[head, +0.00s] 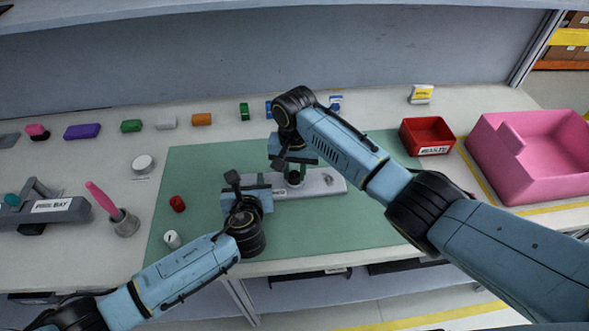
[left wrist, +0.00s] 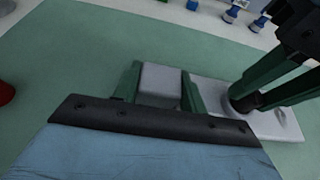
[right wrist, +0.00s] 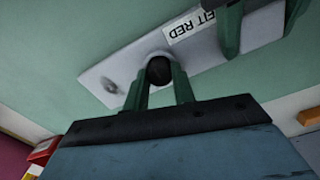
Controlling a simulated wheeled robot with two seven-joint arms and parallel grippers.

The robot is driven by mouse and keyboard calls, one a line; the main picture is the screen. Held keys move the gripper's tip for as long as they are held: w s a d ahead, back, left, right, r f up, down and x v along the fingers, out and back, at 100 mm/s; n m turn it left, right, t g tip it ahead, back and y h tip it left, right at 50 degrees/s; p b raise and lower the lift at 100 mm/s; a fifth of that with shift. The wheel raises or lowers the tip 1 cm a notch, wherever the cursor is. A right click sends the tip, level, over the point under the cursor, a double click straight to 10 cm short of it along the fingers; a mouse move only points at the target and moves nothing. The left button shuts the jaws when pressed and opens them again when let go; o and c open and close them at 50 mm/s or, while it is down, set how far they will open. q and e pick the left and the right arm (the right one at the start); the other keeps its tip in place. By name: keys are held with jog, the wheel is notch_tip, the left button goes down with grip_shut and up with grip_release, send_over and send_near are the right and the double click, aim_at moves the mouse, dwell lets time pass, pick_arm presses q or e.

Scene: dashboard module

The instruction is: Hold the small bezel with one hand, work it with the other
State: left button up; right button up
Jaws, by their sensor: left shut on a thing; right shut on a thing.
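The small bezel (head: 322,182) is a light grey plate lying on the green mat, with a raised ring and a white label reading "FIT RED" in the right wrist view (right wrist: 188,25). My left gripper (left wrist: 160,88) is shut on a grey block at the bezel's left end. My right gripper (right wrist: 159,84) comes from above and is shut on a dark round cap (right wrist: 159,70) seated at the ring. Whether the cap is fully down cannot be told. A small red cap (head: 177,204) stands on the mat at left, apart from both grippers.
A white cylinder (head: 172,239) stands near the mat's front left corner. A red waste bin (head: 428,136) and a pink bin (head: 530,155) are at right. A pink-handled brush stands in a cup (head: 124,224) at left. Several coloured blocks line the back.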

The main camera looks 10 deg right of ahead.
aim_at(295, 174)
pick_arm(q)
jog(key=shift+f, duration=0.1)
pick_arm(e)
jog(key=shift+r, duration=0.1)
jog(key=shift+c, duration=0.6)
jog(key=shift+r, duration=0.1)
jog(key=shift+r, duration=2.9)
pick_arm(q)
jog(key=o, duration=1.4)
jog(key=shift+c, duration=0.2)
jog(key=shift+s, duration=0.1)
jog(key=v, duration=1.2)
